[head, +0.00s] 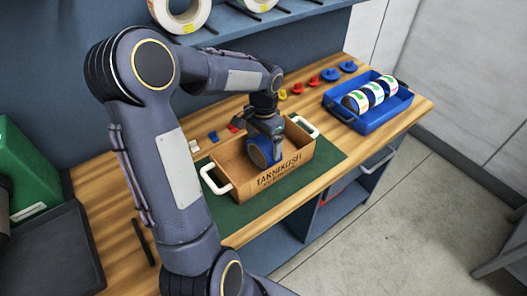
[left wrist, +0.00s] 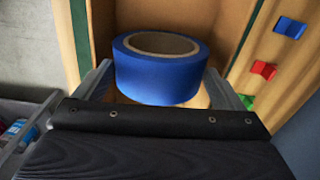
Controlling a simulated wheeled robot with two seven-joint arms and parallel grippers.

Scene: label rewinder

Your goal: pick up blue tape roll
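The blue tape roll (head: 252,157) is inside a wooden box (head: 281,173) with white handles and dark lettering. My left gripper (head: 266,143) reaches down into the box at the roll. In the left wrist view, the roll (left wrist: 160,78) shows its blue side and pale brown core between the two fingers of my left gripper (left wrist: 160,82). The fingertips lie close along both sides of the roll; I cannot tell whether they press on it. The roll's lowest part is hidden in the head view. My right gripper is in neither view.
The box stands on a green mat (head: 244,215) on the wooden bench. A blue tray (head: 368,121) with white rolls is at the right. Small coloured pieces (head: 312,82) line the bench's back. A shelf (head: 240,29) with rolls hangs behind.

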